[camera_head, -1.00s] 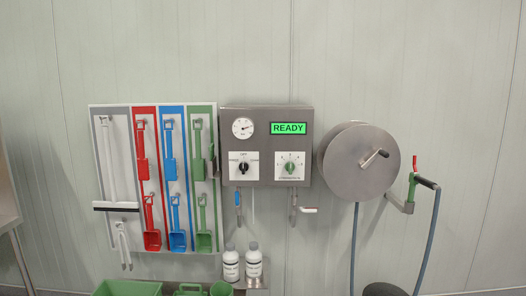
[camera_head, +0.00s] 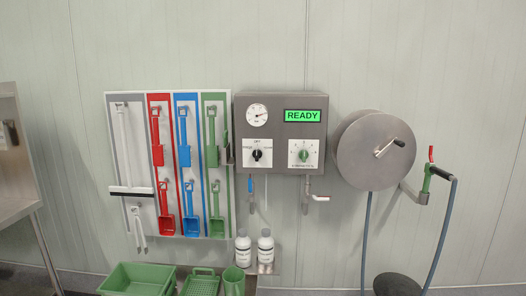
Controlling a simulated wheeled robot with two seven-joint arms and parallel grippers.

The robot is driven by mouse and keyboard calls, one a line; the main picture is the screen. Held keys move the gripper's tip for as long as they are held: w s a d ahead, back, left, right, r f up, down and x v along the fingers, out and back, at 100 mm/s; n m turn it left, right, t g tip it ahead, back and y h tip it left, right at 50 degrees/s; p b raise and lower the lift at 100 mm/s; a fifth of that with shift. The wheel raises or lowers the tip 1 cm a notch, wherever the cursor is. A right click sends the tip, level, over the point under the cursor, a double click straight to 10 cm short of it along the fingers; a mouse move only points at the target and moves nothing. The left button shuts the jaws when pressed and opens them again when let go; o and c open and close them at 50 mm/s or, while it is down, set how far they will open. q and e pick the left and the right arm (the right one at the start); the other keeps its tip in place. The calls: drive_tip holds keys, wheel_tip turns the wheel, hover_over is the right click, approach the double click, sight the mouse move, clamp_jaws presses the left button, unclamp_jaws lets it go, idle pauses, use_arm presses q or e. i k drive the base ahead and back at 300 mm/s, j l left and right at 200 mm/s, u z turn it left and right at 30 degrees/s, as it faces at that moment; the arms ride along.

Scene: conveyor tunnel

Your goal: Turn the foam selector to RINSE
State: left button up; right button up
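A grey control box (camera_head: 281,101) hangs on the wall near the middle of the head view. It carries a round gauge, a green display reading READY (camera_head: 303,116) and two knobs. The left knob (camera_head: 257,155) is black on a white label plate with small words around it, one above and one at each side; it appears to be the foam selector. The words are too small to read surely, and I cannot tell which one the knob points at. The right knob (camera_head: 304,155) is green on a white dial plate. Neither of my grippers shows.
A tool board (camera_head: 127,97) with red, blue and green scoops hangs left of the box. A hose reel (camera_head: 374,150) is at right. Two white bottles (camera_head: 243,248) stand below the box. Green containers (camera_head: 138,279) are at bottom left. A steel bench (camera_head: 15,210) stands at far left.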

sight(258, 153)
drive_tip(key=i+l+u, duration=0.25)
drive_tip(key=u, duration=0.25)
drive_tip(key=i+l+u, duration=0.2)
drive_tip(key=l+u, duration=0.25)
